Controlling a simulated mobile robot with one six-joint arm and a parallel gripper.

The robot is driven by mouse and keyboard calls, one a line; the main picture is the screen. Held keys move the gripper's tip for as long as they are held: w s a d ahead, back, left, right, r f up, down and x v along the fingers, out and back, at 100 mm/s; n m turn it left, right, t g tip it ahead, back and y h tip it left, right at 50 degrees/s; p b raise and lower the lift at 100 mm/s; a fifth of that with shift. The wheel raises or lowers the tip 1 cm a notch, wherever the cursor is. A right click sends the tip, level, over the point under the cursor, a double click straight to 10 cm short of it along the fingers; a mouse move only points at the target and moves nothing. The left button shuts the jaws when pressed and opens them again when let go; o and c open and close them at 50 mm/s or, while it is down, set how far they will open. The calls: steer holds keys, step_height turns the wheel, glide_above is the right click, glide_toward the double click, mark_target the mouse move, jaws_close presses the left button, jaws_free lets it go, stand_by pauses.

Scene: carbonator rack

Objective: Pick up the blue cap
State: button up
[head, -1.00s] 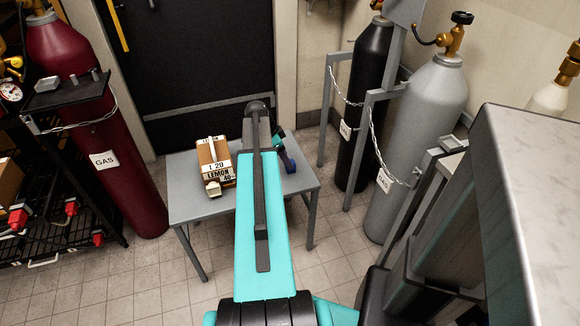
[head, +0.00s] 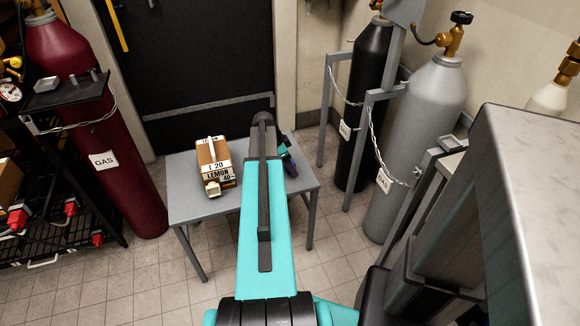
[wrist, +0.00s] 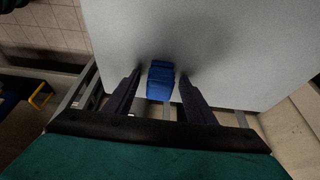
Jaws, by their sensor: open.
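The blue cap (wrist: 161,80) lies on the grey table (wrist: 215,50) in the wrist view, near the table's edge. My gripper (wrist: 160,75) is open, with one dark finger on each side of the cap and a small gap at both sides. I cannot tell how far above the table the fingertips are. In the head view my gripper (head: 288,160) shows partly at the right side of the table, behind my arm. The cap cannot be made out there.
A brown box (head: 213,160) with a lemon label stands on the table, left of my arm. A red gas cylinder (head: 95,130) stands left of the table. A black cylinder (head: 365,110) and a grey cylinder (head: 425,130) stand chained at the right.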

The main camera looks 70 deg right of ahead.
steer(key=shift+c, duration=0.3)
steer(key=c, duration=1.1)
steer(key=shift+o, duration=0.2)
steer(key=shift+r, duration=0.1)
steer(key=shift+r, duration=0.75)
step_height(320, 180, up, 2)
steer(key=w+a+r, duration=0.1)
steer(key=a, duration=1.5)
steer(key=shift+w+r, duration=0.15)
steer(key=shift+w, duration=0.15)
